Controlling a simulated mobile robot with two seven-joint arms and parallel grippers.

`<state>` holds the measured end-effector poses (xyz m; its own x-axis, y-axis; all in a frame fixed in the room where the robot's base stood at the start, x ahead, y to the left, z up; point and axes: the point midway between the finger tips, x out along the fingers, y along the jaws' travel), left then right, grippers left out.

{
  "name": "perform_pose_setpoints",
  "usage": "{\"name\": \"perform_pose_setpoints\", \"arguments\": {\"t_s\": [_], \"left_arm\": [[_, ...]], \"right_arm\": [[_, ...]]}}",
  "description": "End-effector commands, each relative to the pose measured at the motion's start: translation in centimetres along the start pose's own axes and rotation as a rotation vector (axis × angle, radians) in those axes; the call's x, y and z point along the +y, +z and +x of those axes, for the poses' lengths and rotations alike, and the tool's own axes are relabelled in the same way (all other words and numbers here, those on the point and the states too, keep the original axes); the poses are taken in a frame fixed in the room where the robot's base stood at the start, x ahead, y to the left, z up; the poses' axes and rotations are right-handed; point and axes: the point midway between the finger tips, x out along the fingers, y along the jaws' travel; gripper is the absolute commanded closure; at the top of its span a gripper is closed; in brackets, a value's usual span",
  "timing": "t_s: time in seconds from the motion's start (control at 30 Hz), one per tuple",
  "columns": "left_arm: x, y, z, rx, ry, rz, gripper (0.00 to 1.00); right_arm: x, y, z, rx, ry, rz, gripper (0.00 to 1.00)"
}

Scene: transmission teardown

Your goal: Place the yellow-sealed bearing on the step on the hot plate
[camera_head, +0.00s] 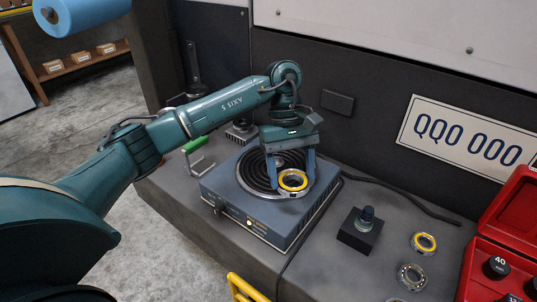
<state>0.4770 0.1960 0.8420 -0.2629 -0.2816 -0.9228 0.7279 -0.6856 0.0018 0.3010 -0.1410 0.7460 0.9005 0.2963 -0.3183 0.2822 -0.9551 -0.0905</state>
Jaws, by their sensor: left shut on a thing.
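A blue hot plate (258,226) with a dark coil stands on a grey step (313,268). My left gripper (291,178) points down over the coil's right part. It is shut on a yellow-sealed bearing (293,181), a metal ring with a yellow band, with one blue finger on each side. The bearing is over the front right of the coil; I cannot tell whether it touches it. A second yellow-ringed bearing (424,242) lies on the step at the right. My right gripper is out of view.
A dark block with a knob (361,230) stands right of the hot plate. A plain metal bearing (412,277) lies near an open red case (506,240). A green-handled tool (197,146) is left of the plate. A black cable (400,194) runs behind.

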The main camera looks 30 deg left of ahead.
Motion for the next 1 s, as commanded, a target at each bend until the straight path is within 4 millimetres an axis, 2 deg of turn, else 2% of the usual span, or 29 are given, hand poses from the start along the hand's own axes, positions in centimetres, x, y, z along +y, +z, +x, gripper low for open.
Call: {"name": "perform_pose_setpoints", "arguments": {"t_s": [0.1, 0.3, 0.7, 0.9, 1.0], "left_arm": [[0.8, -0.8, -1.2, -0.003, 0.125, -0.294, 0.67], [1.7, -2.6, -3.0, 0.000, 0.324, -0.766, 0.67], [2.0, -6.5, -7.1, -0.001, 0.696, -1.658, 0.67], [1.4, -8.3, -8.7, 0.001, 0.838, -2.005, 0.67], [1.2, -8.8, -9.2, -0.001, 0.880, -2.110, 0.67]], "right_arm": [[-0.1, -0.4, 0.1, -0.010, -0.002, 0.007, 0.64], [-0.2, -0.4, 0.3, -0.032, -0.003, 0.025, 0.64], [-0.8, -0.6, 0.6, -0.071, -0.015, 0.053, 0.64], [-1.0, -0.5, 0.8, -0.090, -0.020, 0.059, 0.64], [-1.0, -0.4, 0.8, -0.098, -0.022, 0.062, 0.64]]}}
